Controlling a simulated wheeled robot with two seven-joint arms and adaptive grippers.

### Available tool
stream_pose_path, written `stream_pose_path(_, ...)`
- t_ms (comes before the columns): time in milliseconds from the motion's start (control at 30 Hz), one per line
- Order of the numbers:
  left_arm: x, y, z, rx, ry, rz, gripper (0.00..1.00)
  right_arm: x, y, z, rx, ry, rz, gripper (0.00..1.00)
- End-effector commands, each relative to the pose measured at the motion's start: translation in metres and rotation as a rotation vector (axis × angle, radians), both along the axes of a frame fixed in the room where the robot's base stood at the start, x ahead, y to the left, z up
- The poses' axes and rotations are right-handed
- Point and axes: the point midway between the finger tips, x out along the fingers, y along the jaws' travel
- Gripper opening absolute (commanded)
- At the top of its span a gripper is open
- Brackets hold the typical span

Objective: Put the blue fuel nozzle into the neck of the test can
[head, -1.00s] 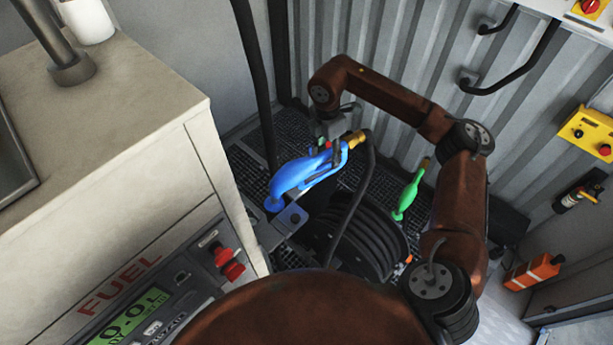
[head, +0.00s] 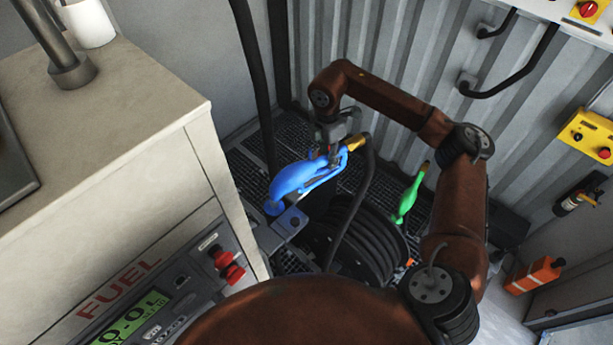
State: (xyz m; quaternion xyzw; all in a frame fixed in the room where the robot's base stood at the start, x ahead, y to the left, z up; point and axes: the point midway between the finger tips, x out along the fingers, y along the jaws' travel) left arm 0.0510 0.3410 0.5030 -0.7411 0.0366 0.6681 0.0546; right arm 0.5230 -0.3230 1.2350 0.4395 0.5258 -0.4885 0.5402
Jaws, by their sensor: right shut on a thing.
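The blue fuel nozzle (head: 295,180) is in the middle of the head view, lying at a slant with its brass hose end (head: 356,142) up and to the right. My right gripper (head: 335,156) comes down from above and is shut on the nozzle near its brass end. The nozzle's lower left end is beside a grey bracket (head: 292,222) at the fuel cabinet's side; I cannot tell whether they touch. I cannot make out the test can or its neck. My left gripper is not in view.
A black hose (head: 352,215) hangs from the nozzle over a hose reel (head: 375,240). A green nozzle (head: 408,200) stands right of it. The fuel cabinet (head: 130,110) fills the left. An orange box (head: 533,275) is on the floor at right.

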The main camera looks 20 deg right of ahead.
Motion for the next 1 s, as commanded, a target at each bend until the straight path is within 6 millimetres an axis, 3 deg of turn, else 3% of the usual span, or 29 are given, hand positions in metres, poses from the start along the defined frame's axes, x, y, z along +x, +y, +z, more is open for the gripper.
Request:
stream_pose_path(267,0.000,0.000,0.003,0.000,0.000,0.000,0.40,0.001,0.000,0.006,0.001,-0.003,0.000,0.00)
stream_pose_path(1000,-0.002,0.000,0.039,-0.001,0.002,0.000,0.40,0.001,0.000,0.072,0.001,-0.002,-0.001,0.00)
